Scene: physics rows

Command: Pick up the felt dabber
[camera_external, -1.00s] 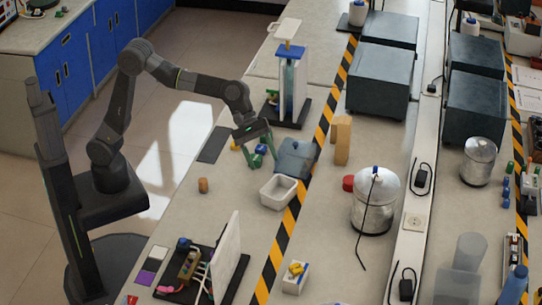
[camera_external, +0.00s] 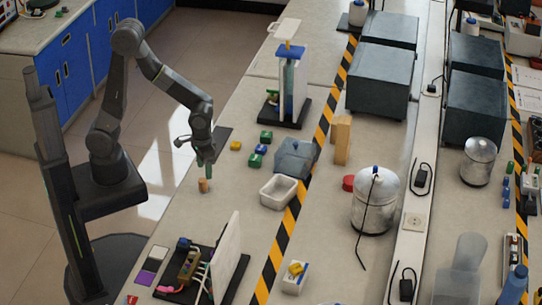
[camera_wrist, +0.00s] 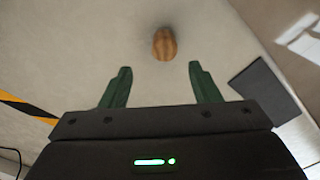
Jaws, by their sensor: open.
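A small brown, upright rounded piece (camera_external: 203,185), the likely felt dabber, stands on the bench near its left edge. In the wrist view it shows as a striped brown barrel shape (camera_wrist: 164,43), ahead of the fingertips and roughly centred between them. My gripper (camera_external: 206,167) points down just above it in the external view. In the wrist view my gripper (camera_wrist: 160,70) has its two green fingers wide apart with nothing between them. The fingers look apart from the piece.
Green, blue and yellow blocks (camera_external: 255,160) lie farther back, beside a lidded grey box (camera_external: 295,157) and a white tray (camera_external: 269,195). A dark flat pad (camera_external: 215,143) lies behind my gripper. An upright white panel (camera_external: 227,257) stands in front. Bare bench surrounds the brown piece.

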